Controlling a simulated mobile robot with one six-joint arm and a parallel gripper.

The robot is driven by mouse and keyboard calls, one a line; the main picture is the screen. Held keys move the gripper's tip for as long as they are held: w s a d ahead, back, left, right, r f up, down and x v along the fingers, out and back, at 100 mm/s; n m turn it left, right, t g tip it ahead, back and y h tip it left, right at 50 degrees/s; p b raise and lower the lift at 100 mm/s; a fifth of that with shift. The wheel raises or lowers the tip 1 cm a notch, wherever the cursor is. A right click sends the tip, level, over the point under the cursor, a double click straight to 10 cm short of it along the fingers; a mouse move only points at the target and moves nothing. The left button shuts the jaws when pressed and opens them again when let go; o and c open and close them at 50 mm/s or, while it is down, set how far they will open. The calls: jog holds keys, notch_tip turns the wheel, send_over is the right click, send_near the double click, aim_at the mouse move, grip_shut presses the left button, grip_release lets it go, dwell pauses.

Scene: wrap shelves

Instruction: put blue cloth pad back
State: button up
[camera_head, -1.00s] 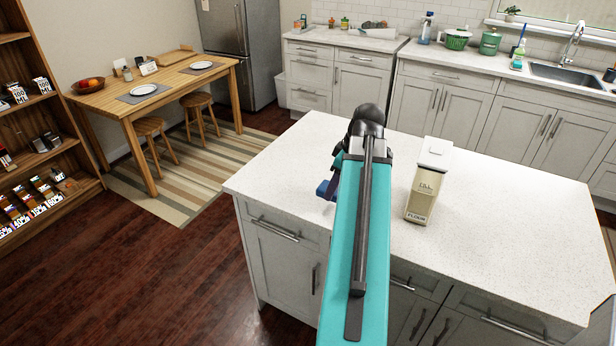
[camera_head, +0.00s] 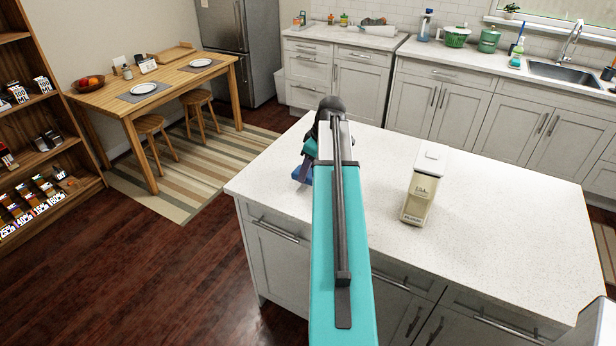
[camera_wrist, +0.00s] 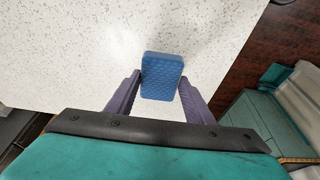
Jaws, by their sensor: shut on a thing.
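The blue cloth pad (camera_wrist: 162,75) is held between the two purple fingers of my gripper (camera_wrist: 160,86) in the wrist view. Its textured face is toward the camera, over the white speckled counter. In the head view a small blue part of the pad (camera_head: 303,176) shows beside my gripper (camera_head: 305,168), at the left end of the island counter (camera_head: 480,215). My arm hides much of the gripper there. I cannot tell whether the pad touches the counter or hangs just above it.
A flour container (camera_head: 423,185) stands upright on the island, right of my arm. The island's right side is clear. A wooden shelf (camera_head: 55,140) with several packages stands at far left, a dining table (camera_head: 160,88) behind it. The back counter holds a sink (camera_head: 565,74).

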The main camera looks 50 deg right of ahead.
aim_at(310, 173)
jog(key=shift+f, duration=0.1)
jog(key=shift+f+p, duration=0.85)
jog(key=shift+f, duration=0.85)
jog(key=shift+f, duration=0.2)
jog(key=o, duration=1)
jog(key=shift+r, duration=0.1)
jog(key=shift+r, duration=0.2)
jog(key=shift+b+v, duration=1.5)
jog(key=shift+v, duration=4.45)
jog(key=shift+r, duration=0.1)
